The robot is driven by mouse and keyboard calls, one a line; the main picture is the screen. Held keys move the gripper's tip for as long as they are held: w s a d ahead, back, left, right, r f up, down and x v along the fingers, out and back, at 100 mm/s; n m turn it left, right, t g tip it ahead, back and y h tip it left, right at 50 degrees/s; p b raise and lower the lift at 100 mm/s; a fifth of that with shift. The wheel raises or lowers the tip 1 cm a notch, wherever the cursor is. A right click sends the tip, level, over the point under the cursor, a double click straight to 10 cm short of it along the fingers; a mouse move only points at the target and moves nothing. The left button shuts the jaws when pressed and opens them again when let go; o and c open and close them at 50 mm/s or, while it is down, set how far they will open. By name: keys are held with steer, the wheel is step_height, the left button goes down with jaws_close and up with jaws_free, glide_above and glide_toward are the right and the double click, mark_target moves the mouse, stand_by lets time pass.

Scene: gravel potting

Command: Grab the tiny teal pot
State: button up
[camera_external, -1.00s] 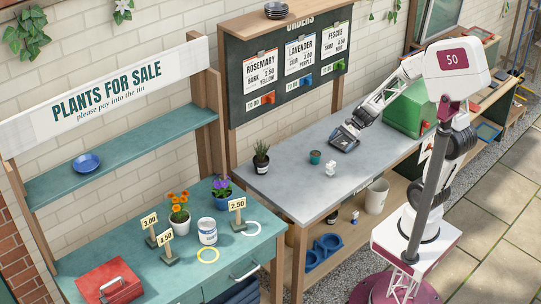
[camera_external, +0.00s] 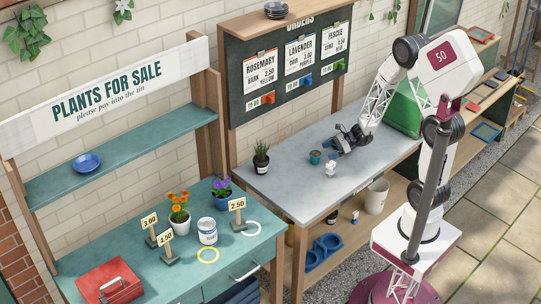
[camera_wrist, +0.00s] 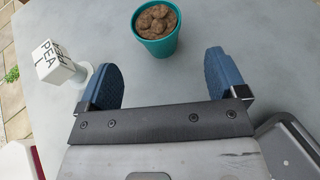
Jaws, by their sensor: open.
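The tiny teal pot (camera_external: 315,157) stands upright on the grey bench top, filled with brown lumps. In the wrist view the teal pot (camera_wrist: 156,35) is just ahead of the fingertips and centred a little left of the middle between them. My gripper (camera_wrist: 167,72) is open, with its two blue fingers spread and nothing between them. In the external view my gripper (camera_external: 338,146) is low over the bench, just right of the pot. I see a gap between the fingertips and the pot in the wrist view.
A small white block with lettering (camera_wrist: 52,62) stands on a round white base beside the left finger; it also shows in the external view (camera_external: 330,168). A potted spiky plant (camera_external: 261,158) stands left on the grey bench (camera_external: 285,185). A green box (camera_external: 405,110) is behind my arm.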

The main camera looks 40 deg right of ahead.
mark_target(315, 156)
steer(key=shift+a, duration=0.1)
steer(key=shift+x, duration=1.2)
steer(key=shift+w, duration=0.1)
steer(key=shift+x, duration=2.55)
steer(key=shift+a, duration=0.1)
steer(key=shift+c, duration=0.2)
steer(key=c, duration=1)
steer(key=shift+r, duration=0.25)
steer(key=shift+r, duration=4.8)
